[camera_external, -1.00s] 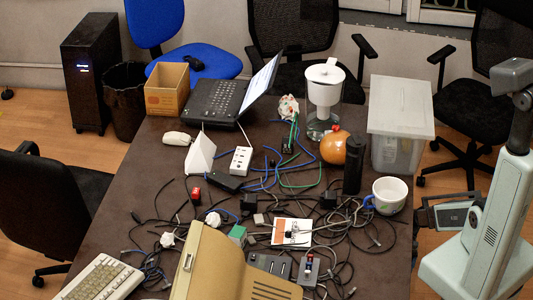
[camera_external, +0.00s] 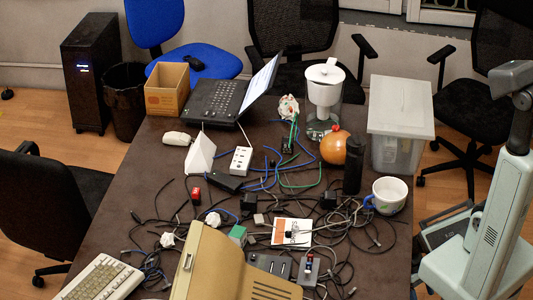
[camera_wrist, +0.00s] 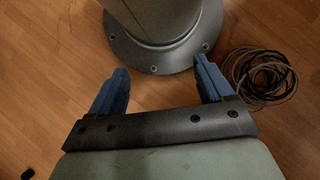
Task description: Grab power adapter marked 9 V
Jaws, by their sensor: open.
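Several black blocks that look like power adapters lie among the cables on the table in the external view. One block (camera_external: 248,202) is left of the white card, another (camera_external: 328,200) is near the black cylinder, and a third (camera_external: 288,147) is behind them by the green cable. A longer black brick (camera_external: 223,182) lies beside the power strip. Their markings are too small to read, so I cannot tell which is 9 V. My gripper (camera_wrist: 161,66) is open and empty in the wrist view, over the floor, away from the table.
The table (camera_external: 130,190) is cluttered with tangled cables. A white mug (camera_external: 390,194), black cylinder (camera_external: 353,165), orange sphere (camera_external: 335,148), jug (camera_external: 325,90) and clear bin (camera_external: 400,120) stand at the right. A beige monitor (camera_external: 225,265) fills the front. Coiled cable (camera_wrist: 262,78) lies on the floor.

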